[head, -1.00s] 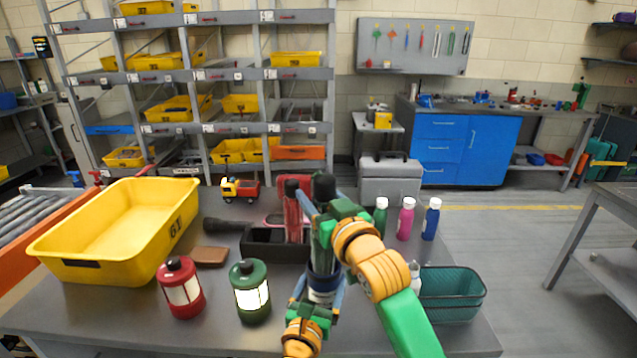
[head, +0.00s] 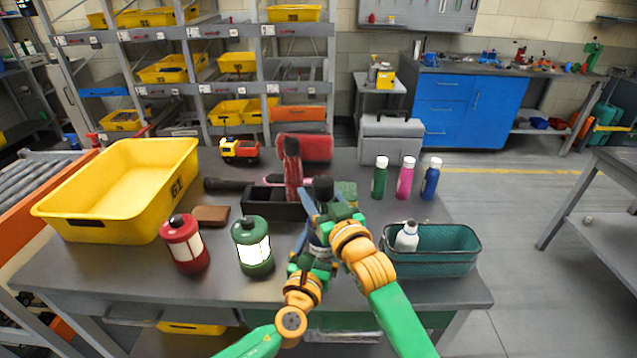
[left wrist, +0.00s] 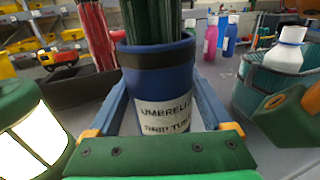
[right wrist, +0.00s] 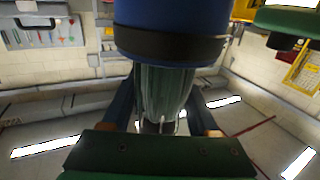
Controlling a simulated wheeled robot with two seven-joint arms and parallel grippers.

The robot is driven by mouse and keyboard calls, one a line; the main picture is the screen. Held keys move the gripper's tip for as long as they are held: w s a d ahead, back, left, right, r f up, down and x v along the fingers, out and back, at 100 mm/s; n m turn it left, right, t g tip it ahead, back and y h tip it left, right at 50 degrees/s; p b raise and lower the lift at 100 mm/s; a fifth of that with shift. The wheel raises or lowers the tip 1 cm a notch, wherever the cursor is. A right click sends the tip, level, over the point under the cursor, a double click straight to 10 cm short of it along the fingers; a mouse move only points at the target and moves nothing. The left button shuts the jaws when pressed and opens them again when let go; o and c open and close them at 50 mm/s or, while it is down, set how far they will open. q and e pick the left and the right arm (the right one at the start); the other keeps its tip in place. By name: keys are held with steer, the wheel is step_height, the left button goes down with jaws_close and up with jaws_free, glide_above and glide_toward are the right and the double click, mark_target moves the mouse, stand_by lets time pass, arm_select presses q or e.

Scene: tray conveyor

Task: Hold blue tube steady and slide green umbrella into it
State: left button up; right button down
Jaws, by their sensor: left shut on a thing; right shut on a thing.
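The blue tube (left wrist: 158,82) has a black rim and a white label, and stands upright between the fingers of my left gripper (left wrist: 165,112), which is shut on it. The green umbrella (left wrist: 154,22) is upright, its lower part inside the tube's mouth. In the right wrist view the umbrella (right wrist: 165,92) enters the tube (right wrist: 170,15) past the black rim. My right gripper (head: 322,212) is shut on the umbrella above the tube, with the dark handle end showing above its fingers. In the head view the arms mostly hide the tube, and its base is hidden.
A black holder (head: 262,209) with a red umbrella (head: 292,170) stands behind. Green (head: 252,247) and red (head: 184,245) lanterns are to the left. A teal basket (head: 440,262) holding a white bottle (head: 407,237) is close on the right. Several bottles stand behind it.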

steer(key=shift+f, duration=0.5)
arm_select(q)
steer(key=shift+r, duration=0.1)
arm_select(e)
steer(key=shift+f, duration=0.45)
stand_by(0.5)
steer(key=shift+c, duration=1.9)
jaws_free()
steer(key=o, duration=0.3)
steer(key=shift+r, duration=0.1)
steer(key=v, duration=1.2)
